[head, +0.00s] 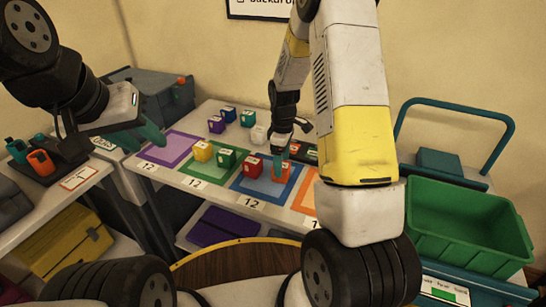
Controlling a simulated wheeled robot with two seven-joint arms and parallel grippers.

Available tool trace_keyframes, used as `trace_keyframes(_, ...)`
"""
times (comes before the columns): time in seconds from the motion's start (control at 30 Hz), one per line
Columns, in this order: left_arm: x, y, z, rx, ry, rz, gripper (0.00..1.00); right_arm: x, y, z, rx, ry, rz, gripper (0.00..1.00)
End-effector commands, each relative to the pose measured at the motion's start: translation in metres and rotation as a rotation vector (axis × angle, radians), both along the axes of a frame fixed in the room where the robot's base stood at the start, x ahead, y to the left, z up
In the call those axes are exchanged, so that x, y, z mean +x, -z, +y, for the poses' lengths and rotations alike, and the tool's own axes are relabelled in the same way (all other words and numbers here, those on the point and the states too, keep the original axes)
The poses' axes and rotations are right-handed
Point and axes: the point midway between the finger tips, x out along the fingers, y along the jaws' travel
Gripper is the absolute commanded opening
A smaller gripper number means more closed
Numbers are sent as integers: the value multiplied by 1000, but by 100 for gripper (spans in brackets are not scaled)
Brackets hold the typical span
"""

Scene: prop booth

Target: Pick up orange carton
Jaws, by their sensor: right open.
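The orange carton (284,175) stands on the blue-bordered mat (249,186) of the white table, at the mat's right side. My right gripper (285,152) reaches down over it, open, with its fingertips at the carton's top. The fingers and hand hide part of the carton, and I cannot tell whether they touch it. My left gripper (150,136) is at the left, above the table's left end and away from the carton. I cannot make out the gap between its fingers.
A red carton (252,164) stands close left of the orange one. Green (226,159) and yellow (203,151) cartons, plus several others behind, share the table. A green crate (470,228) sits on a teal cart at the right.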

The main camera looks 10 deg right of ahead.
Motion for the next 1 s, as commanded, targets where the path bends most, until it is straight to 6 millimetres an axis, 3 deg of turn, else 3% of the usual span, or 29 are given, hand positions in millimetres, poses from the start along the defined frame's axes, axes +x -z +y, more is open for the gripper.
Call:
trace_keyframes(0.3, 0, 0, 0, 0, 0, 0, 36, 5, 43, 0, 0, 1, 1, 75)
trace_keyframes(0.6, 0, 0, 0, 0, 0, 0, 36, 5, 47, 0, 0, 1, 0, 73)
trace_keyframes(0.93, 0, 0, 0, 0, 0, 0, 36, 5, 47, 0, 0, 1, -1, 8)
trace_keyframes(1.0, 0, 0, 0, 0, 0, 0, 36, 5, 47, 0, 0, 1, -1, 5)
